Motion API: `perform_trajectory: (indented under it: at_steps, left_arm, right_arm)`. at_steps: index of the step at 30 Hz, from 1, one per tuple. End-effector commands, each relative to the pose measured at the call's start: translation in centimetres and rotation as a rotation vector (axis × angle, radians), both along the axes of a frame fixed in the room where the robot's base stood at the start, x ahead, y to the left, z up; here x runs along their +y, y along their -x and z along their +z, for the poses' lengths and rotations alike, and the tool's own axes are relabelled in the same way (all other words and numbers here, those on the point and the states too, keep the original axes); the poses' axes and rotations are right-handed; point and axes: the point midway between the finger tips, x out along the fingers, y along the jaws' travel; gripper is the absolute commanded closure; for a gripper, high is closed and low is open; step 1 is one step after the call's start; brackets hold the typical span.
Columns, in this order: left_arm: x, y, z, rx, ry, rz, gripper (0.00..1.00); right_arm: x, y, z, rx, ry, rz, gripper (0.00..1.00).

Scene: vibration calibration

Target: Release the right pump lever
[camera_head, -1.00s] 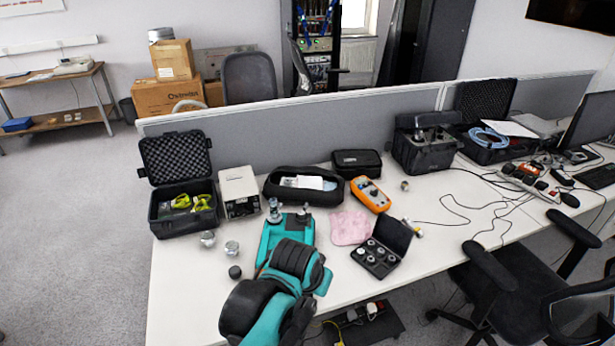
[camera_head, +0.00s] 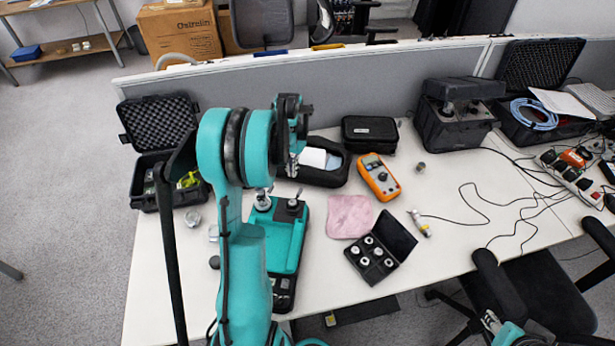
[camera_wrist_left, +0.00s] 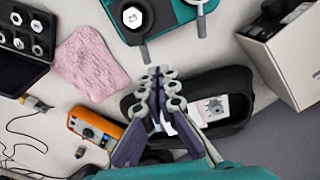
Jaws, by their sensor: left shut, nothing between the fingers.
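The teal pump (camera_head: 286,246) stands on the white table in the head view, partly behind my left arm. Two fittings are at its back: a silver one (camera_head: 262,200) and a right one (camera_head: 293,203). In the left wrist view, the pump (camera_wrist_left: 180,10) is at the top edge. Two grey levers point down from it; the right pump lever (camera_wrist_left: 143,52) is the left one there, beside a hexagonal knob marked G2 (camera_wrist_left: 133,15). My left gripper (camera_wrist_left: 157,72) is shut and empty, its tips just below that lever's end; contact is unclear. My right gripper (camera_head: 490,320) shows partly at bottom right.
Near the pump are a pink cloth (camera_head: 349,216), an orange multimeter (camera_head: 378,177), a black case of small weights (camera_head: 372,258) and an open black pouch (camera_head: 325,175). A white box (camera_wrist_left: 285,55) shows in the wrist view. A grey partition (camera_head: 370,100) runs behind the table.

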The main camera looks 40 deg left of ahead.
Motion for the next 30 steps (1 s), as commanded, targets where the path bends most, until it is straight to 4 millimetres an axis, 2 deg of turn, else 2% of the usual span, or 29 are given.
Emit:
perform_trajectory:
  at_steps: [30]
  left_arm:
    - [-0.1, -0.1, -7.1, -0.002, -0.002, -0.001, 1.00]
  right_arm:
    - [0.0, 0.0, -4.7, 0.000, 0.000, 0.000, 0.60]
